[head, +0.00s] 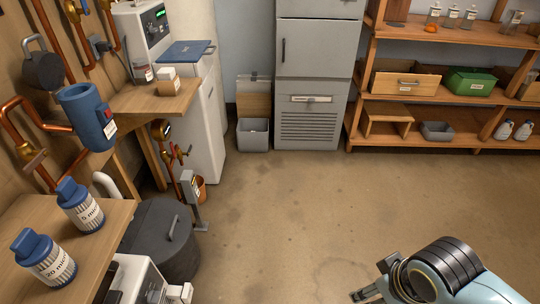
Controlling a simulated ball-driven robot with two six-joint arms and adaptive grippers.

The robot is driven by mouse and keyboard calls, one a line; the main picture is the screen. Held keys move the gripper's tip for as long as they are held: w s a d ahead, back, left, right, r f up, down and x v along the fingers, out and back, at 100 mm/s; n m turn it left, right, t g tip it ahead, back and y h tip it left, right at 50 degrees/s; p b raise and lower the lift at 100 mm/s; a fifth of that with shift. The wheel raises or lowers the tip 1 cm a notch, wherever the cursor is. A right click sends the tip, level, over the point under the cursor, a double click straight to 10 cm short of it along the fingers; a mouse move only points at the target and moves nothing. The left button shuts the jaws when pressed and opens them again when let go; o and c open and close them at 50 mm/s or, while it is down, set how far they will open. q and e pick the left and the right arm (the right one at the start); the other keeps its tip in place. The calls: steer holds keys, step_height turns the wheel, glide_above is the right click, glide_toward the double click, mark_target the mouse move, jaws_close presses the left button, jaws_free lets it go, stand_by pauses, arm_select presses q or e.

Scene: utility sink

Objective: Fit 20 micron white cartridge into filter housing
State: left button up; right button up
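The 20 micron white cartridge (52,268), with blue ends, stands on the wooden bench at the lower left, its label partly readable. A similar cartridge labelled 5 micron (83,213) stands just behind it. The blue filter housing (82,115) is fixed to copper pipes on the left wall; its top looks open. A dark round lid with a handle (42,70) is above and left of the housing. My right gripper (374,279) is at the bottom right over the floor, its fingers apart and empty, far from the cartridges. My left gripper is not in view.
The wooden bench (112,221) is at the lower left, with a dark round tub (160,245) beside it. A wooden shelf (150,101) holds a small white box (167,85). Copper pipes crowd the left wall. The middle floor (290,215) is clear.

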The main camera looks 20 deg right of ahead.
arm_select(q)
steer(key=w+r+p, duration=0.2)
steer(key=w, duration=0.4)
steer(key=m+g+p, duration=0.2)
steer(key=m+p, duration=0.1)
steer(key=p, duration=0.2)
glide_toward(20, 237)
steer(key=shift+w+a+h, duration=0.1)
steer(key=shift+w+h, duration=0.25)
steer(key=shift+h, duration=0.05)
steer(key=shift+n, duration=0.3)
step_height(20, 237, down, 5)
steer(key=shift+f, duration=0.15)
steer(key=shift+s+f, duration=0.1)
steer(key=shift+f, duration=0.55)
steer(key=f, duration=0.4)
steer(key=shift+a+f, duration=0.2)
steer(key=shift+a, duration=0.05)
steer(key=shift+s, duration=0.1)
arm_select(e)
steer(key=s+d+f+g, duration=0.1)
steer(key=s+f, duration=1.5)
steer(key=s, duration=0.4)
steer(key=shift+s+d+g, duration=0.15)
steer(key=shift+d+g, duration=0.15)
steer(key=shift+d, duration=0.05)
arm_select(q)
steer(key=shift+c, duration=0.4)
arm_select(e)
steer(key=shift+f, duration=0.1)
